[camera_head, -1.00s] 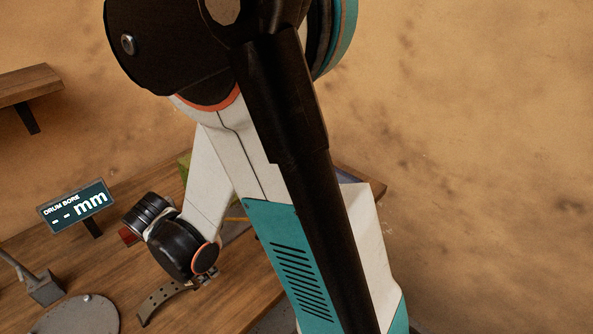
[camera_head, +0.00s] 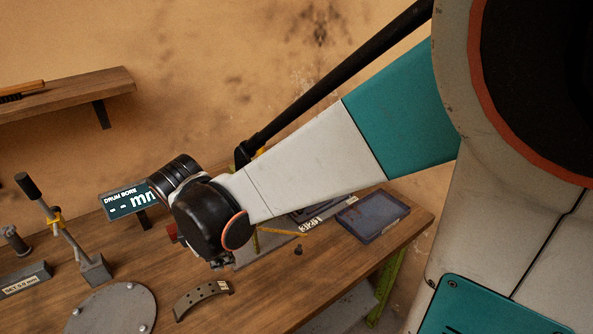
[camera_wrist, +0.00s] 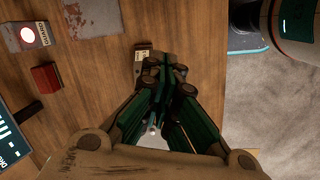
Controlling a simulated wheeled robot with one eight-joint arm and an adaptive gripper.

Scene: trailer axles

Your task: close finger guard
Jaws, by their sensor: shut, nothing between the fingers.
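I cannot pick out the finger guard for certain. A thin yellow bar (camera_head: 284,232) shows behind my forearm in the head view, over a grey plate on the bench, and most of what it belongs to is hidden by my arm. My gripper (camera_wrist: 165,75) is shut and empty in the wrist view, pointing down at the bench. In the head view my gripper (camera_head: 217,263) hangs above the bench, just behind a curved brake shoe (camera_head: 196,301). The brake shoe (camera_wrist: 142,63) also shows in the wrist view, partly hidden behind the fingers.
A drum bore display (camera_head: 122,203) stands behind my wrist. A lever stand (camera_head: 96,268) and round plate (camera_head: 112,312) are at left; a blue tray (camera_head: 371,217) is at right.

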